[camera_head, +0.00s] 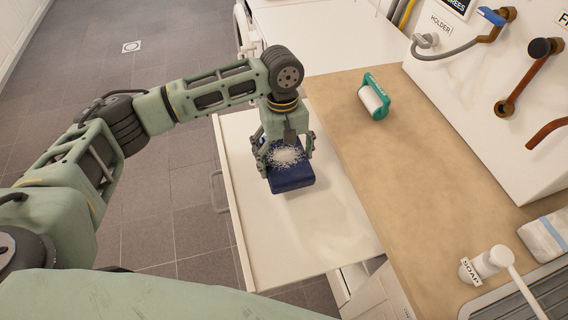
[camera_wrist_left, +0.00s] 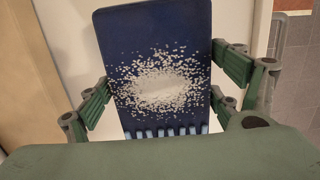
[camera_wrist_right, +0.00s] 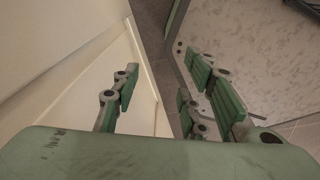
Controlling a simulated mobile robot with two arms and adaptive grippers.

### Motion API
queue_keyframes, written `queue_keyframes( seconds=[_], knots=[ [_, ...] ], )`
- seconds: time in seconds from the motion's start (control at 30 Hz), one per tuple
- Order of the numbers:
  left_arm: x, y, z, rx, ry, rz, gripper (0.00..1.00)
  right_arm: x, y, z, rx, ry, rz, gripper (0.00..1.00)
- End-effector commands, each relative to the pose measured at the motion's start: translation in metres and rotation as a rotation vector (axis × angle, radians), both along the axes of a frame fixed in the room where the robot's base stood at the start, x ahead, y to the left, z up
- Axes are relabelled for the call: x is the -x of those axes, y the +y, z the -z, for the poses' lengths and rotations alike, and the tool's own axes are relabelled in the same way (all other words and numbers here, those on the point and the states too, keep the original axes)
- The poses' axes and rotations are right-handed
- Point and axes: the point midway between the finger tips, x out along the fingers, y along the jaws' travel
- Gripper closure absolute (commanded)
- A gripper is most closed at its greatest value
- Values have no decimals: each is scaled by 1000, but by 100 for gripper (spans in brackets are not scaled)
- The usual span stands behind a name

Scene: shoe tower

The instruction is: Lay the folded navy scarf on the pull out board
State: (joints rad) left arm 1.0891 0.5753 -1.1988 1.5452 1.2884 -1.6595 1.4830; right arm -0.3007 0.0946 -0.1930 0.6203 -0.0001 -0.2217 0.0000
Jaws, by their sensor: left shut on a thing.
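The folded navy scarf (camera_head: 292,180) has a patch of white speckles and a pale fringe, seen in the left wrist view (camera_wrist_left: 115,40). My left gripper (camera_head: 287,150) points down and is shut on it, with fingers at both sides. The scarf is over the white pull out board (camera_head: 300,240); I cannot tell whether it touches the board. My right gripper (camera_wrist_right: 162,95) shows only in the right wrist view, fingers apart and nothing between them.
A tan worktop (camera_head: 400,170) borders the board on the right, with a green-and-white roller (camera_head: 375,97) on it. A soap dispenser (camera_head: 490,262) and a folded cloth (camera_head: 546,237) are at lower right. The board's near part is clear.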

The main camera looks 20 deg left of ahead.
Motion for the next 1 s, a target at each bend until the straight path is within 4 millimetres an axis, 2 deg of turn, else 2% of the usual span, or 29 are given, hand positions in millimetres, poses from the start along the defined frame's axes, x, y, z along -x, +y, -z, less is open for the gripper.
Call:
queue_keyframes(
  seconds=[0.13, 0.4, 0.77, 0.8, 0.93, 1.0],
  knots=[
    [-3, 5, 8, 0, 0, 2, 51, 1, 12, -2, -13, 1, 1, 60],
    [-3, 4, 41, 0, -1, 3, 51, 1, 23, -7, -26, 1, -2, 60],
    [-3, 4, 45, 1, -2, 3, 51, 1, 15, -9, -17, 0, -5, 60],
    [-3, 4, 46, 1, -2, 3, 13, 1, 14, -8, -16, 0, -4, 60],
    [-3, 4, 46, 1, -2, 3, 1, 0, 11, -8, -13, -1, -3, 60],
    [-3, 4, 46, 1, -2, 3, 0, 0, 11, -8, -13, -1, -2, 60]
  ],
)
